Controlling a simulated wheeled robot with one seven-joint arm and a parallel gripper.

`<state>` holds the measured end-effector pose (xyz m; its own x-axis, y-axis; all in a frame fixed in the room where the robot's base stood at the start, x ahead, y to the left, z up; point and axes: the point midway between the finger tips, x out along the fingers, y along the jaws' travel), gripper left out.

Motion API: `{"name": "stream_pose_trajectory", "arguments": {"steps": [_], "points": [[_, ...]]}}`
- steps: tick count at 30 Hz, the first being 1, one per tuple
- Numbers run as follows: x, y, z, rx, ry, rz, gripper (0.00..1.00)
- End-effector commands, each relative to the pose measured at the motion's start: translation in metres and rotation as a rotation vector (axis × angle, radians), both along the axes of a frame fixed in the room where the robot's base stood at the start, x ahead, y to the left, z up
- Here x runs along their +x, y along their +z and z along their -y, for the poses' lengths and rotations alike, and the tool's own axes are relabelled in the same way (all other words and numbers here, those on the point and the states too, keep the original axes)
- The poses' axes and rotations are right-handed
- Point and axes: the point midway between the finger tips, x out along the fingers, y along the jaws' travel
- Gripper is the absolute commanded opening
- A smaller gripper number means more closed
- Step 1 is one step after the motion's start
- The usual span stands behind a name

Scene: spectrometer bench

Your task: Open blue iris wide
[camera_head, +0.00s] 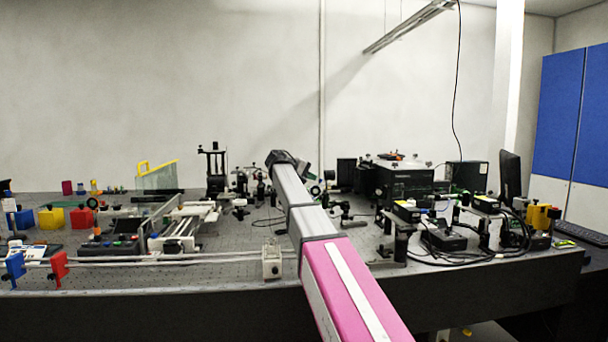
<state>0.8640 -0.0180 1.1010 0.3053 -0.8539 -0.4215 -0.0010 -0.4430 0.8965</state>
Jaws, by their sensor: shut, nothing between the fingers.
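A small blue upright piece (15,266) stands near the front left edge of the bench, beside a similar red one (59,265). A blue block (22,219) stands farther back at the left. Either blue thing could be the blue iris; no aperture can be made out at this size. My arm reaches from the bottom right up over the middle of the bench, far to the right of both blue things. My gripper cannot be made out; its end of the arm is hidden behind my own links.
Yellow (51,219) and red (81,218) blocks stand beside the blue block. Long pale rails (180,259) run along the bench front. A small clear-fronted box (271,263) stands left of my arm. Dark instruments (402,181) and cables crowd the right side.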

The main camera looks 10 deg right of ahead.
Motion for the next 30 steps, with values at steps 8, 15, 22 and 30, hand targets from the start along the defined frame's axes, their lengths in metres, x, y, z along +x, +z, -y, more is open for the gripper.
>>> {"name": "stream_pose_trajectory", "arguments": {"steps": [8, 15, 22, 30], "points": [[-0.003, -0.003, 0.005, 0.001, 0.001, -0.001, 0.00], [-0.003, -0.003, 0.006, 0.011, 0.000, 0.000, 0.00], [-0.006, -0.005, 0.020, 0.124, -0.001, 0.001, 0.00], [-0.006, -0.007, 0.026, 0.136, 0.000, -0.001, 0.00]]}}
